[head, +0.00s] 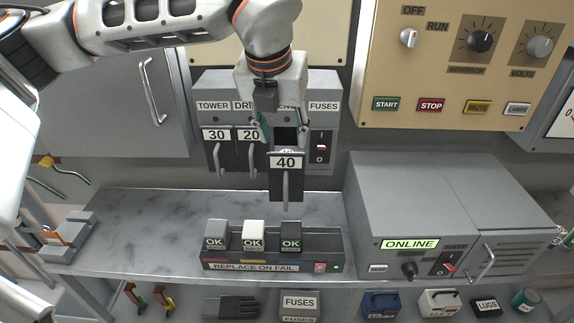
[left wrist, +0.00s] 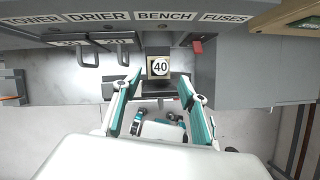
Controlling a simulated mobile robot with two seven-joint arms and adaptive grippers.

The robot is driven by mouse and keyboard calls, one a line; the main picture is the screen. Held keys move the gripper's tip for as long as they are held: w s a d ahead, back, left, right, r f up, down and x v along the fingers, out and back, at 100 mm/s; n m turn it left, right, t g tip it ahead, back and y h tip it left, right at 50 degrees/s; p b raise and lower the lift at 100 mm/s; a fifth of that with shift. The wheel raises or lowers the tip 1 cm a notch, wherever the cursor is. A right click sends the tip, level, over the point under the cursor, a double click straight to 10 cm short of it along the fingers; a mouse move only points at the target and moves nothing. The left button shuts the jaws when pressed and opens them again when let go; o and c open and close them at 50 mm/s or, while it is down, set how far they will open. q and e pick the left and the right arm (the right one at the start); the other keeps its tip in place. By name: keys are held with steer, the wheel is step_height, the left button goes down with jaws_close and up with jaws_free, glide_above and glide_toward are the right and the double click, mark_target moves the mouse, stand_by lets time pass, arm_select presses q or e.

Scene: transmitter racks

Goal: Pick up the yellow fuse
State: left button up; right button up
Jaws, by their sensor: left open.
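I cannot make out a clearly yellow fuse in either view. A dark fuse carrier (head: 287,186) marked 40, with a grey handle, sticks out below an open slot in the grey fuse panel (head: 213,91). In the left wrist view, the 40 label sits on a tan-edged block (left wrist: 159,66); I cannot tell whether this is the fuse. My left gripper (head: 280,132) is at the panel just above the carrier. In the wrist view, its teal fingers (left wrist: 161,84) are open and apart, on either side below the block. My right gripper is not in view.
Carriers 30 (head: 217,152) and 20 (head: 250,150) are close on the left. A spare rack (head: 271,266) with three OK blocks stands on the marble-look counter (head: 130,226). A grey ONLINE unit (head: 430,215) stands on the right.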

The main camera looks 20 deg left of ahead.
arm_select(q)
steer(key=shift+p+x, duration=0.55)
steer(key=shift+x, duration=3.35)
steer(key=shift+d, duration=0.1)
jaws_close()
